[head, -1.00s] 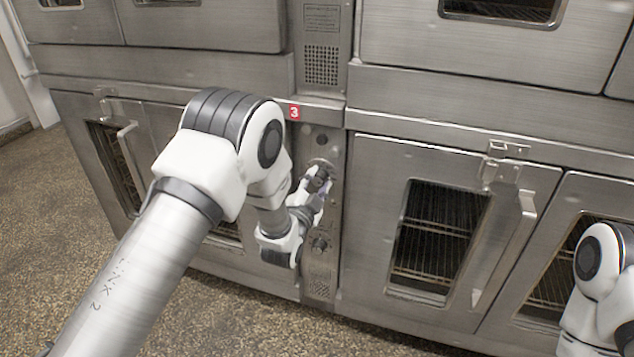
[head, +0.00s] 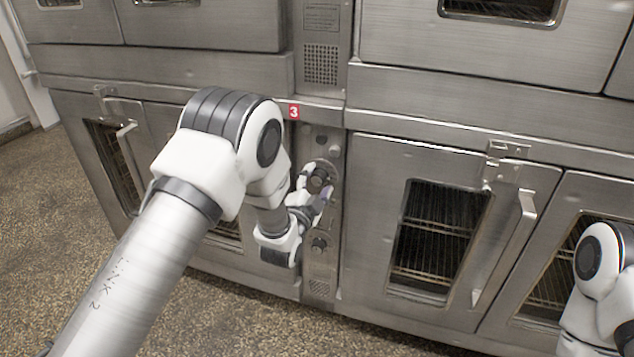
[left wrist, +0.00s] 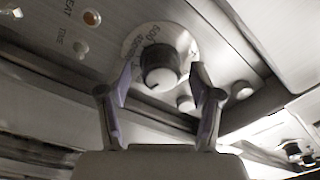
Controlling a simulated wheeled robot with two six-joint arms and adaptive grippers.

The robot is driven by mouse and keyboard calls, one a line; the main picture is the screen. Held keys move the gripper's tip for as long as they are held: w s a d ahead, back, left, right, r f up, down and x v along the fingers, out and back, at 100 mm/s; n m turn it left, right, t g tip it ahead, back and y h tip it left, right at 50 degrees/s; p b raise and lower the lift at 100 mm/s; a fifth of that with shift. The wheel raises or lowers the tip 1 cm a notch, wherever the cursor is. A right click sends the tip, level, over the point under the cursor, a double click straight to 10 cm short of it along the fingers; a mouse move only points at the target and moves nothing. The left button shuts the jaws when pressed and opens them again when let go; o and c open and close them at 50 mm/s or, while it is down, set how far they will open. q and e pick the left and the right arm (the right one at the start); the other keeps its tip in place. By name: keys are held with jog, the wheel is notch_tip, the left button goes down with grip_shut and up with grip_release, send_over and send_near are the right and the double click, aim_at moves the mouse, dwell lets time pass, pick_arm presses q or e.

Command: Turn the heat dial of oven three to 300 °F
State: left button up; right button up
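The heat dial (head: 317,179) of oven three is on the narrow control panel below the red "3" label (head: 294,112). My left gripper (left wrist: 163,82) is open, one finger on each side of the knob, with gaps visible between. In the head view my left gripper (head: 312,193) is at the dial, partly hidden. My right gripper is out of view.
A lower knob (head: 319,244) sits beneath the dial on the same panel. An oven door with a long handle (head: 505,247) is to the right; another handle (head: 130,160) is at the left. An amber light (left wrist: 91,17) is near the dial.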

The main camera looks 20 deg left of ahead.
pick_arm(q)
jog(key=s, duration=1.2)
jog(key=shift+a+f, duration=0.25)
jog(key=shift+f, duration=0.1)
